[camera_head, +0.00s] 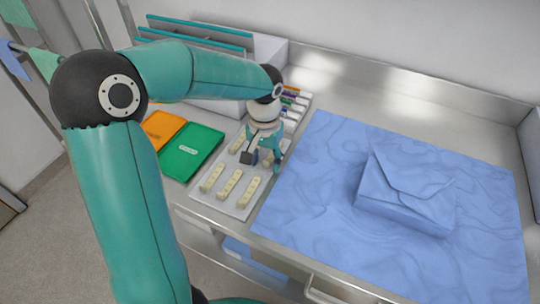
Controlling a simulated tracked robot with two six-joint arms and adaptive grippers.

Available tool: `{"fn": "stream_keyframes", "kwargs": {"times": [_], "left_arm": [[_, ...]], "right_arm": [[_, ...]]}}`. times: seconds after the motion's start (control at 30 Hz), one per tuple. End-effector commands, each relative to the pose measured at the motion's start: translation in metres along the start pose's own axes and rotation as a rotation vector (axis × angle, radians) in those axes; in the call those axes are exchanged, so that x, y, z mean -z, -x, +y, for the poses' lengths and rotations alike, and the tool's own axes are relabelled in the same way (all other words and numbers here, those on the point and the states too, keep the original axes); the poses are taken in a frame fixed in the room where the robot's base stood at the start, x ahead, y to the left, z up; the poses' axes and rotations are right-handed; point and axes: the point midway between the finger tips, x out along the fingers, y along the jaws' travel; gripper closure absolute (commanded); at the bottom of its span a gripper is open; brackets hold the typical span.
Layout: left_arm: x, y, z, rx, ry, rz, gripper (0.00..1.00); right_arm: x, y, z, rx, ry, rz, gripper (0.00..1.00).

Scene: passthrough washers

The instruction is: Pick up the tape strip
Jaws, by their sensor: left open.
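Several beige strips lie in rows on a light grey board (238,209) at the counter's left front. A front row has a left strip (212,178), a middle strip (229,184) and a right strip (250,191). Another strip (237,144) lies in the row behind. My left gripper (262,163) is open and points down over the back row. A beige strip (266,156) shows partly between its fingers, and I cannot tell whether they touch it. My right gripper is not in view.
A blue wrapped package (405,192) sits on a blue cloth (310,220) to the right. A green tray (185,165) and an orange tray (160,128) lie left of the board. A rack with coloured items (291,100) stands behind.

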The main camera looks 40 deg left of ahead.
Motion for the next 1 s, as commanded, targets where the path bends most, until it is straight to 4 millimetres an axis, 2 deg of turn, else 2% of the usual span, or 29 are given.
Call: {"fn": "stream_keyframes", "kwargs": {"times": [0.07,0.3,0.77,1.0], "left_arm": [[0.000,0.000,0.000,0.000,0.000,0.000,0.52],[0.000,0.001,0.000,0.000,-0.001,0.000,0.91],[0.001,0.004,0.001,0.000,-0.001,0.001,0.92],[0.001,0.025,0.001,-0.001,-0.002,0.004,0.92]], "right_arm": [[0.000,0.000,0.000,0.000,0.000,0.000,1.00],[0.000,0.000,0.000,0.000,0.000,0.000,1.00],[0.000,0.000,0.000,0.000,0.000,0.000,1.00],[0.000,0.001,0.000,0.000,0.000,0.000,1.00]]}}
